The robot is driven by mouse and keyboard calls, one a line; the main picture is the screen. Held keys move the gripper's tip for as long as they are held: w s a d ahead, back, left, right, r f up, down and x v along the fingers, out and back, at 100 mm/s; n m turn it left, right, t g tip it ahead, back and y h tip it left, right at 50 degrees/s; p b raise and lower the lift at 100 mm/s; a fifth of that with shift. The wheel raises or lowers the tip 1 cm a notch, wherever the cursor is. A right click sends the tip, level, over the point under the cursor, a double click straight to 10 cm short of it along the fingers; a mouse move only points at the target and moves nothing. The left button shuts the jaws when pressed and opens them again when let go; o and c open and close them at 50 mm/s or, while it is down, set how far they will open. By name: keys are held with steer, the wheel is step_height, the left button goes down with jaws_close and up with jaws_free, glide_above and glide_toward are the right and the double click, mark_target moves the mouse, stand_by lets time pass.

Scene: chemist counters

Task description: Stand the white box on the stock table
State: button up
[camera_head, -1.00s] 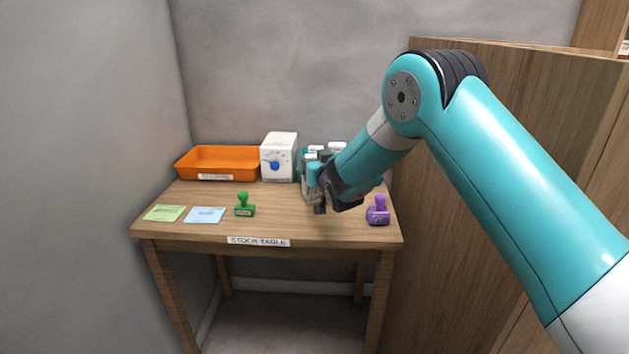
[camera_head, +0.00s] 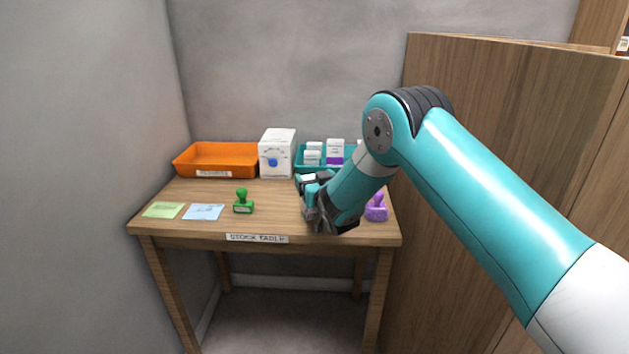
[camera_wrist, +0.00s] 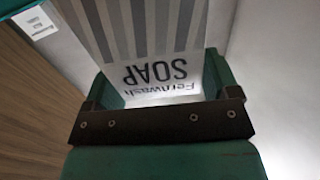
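A white box (camera_wrist: 150,70) with grey stripes and the words "Fernwash SOAP" fills the middle of the wrist view. It sits between the two teal fingers of my gripper (camera_wrist: 165,85), which are shut on it. The lettering appears upside down there. In the head view my gripper (camera_head: 318,202) is over the front right part of the stock table (camera_head: 275,210), and only a small white patch shows between its fingers. The box's lower end is hidden, so I cannot tell whether it touches the tabletop.
An orange tray (camera_head: 215,170), a white carton with a blue spot (camera_head: 277,155) and a teal basket (camera_head: 299,163) holding white boxes stand at the back. A green stamp (camera_head: 243,203) and notes are left; a purple stamp (camera_head: 376,208) is close right. Bare wood lies between the stamps.

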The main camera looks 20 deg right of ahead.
steer(key=shift+o, duration=0.8)
steer(key=shift+r, duration=0.1)
steer(key=shift+r+p, duration=0.2)
steer(key=shift+p, duration=0.1)
steer(key=s+d+r+m+g+h+b, duration=0.1)
steer(key=s+d+m+g+b, duration=0.2)
steer(key=s, duration=0.6)
steer(key=s+d+r+g+h+b, duration=0.1)
steer(key=s+g+h+b, duration=0.1)
steer(key=s+b, duration=0.5)
steer(key=s+a+r+n+g+y, duration=0.1)
steer(key=s+a+n+g+y, duration=0.1)
steer(key=s, duration=0.9)
steer(key=s+a+r+n+g+y+p, duration=0.1)
steer(key=s+a+n+g, duration=0.2)
steer(key=s+g, duration=0.3)
steer(key=s+a+r+n+g+y, duration=0.1)
steer(key=s+a+n+g+y, duration=0.1)
steer(key=s, duration=1.4)
steer(key=a+n+g, duration=0.1)
steer(key=n+g, duration=0.1)
steer(key=g, duration=0.1)
steer(key=shift+s+a+r+y+p, duration=0.3)
steer(key=shift+r+p, duration=0.05)
